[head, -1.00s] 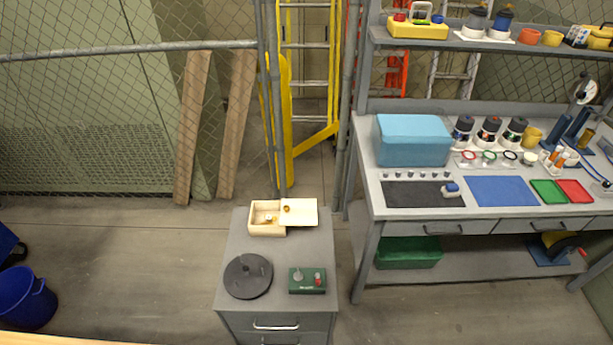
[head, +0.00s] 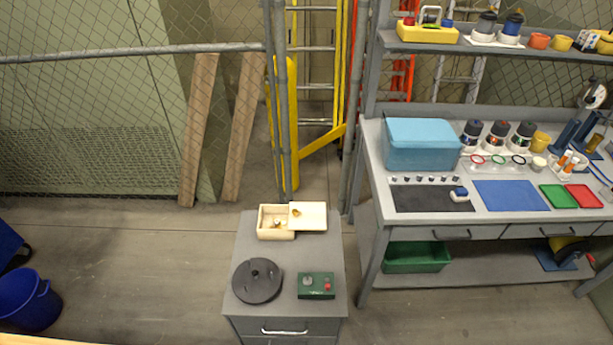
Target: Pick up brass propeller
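A small brass-coloured piece (head: 277,224) lies inside an open wooden box (head: 275,236) on top of the grey drawer cabinet; it may be the brass propeller, but it is too small to tell. A pale wooden lid (head: 309,219) sits on the box's right side, with another small brass-coloured spot (head: 296,212) on it. Neither of my grippers shows in the head view.
The grey cabinet (head: 241,241) also bears a black round disc (head: 257,281) and a green box with a red knob (head: 316,287). A workbench (head: 423,226) stands to the right, a mesh fence behind. A blue bucket (head: 30,300) is at lower left.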

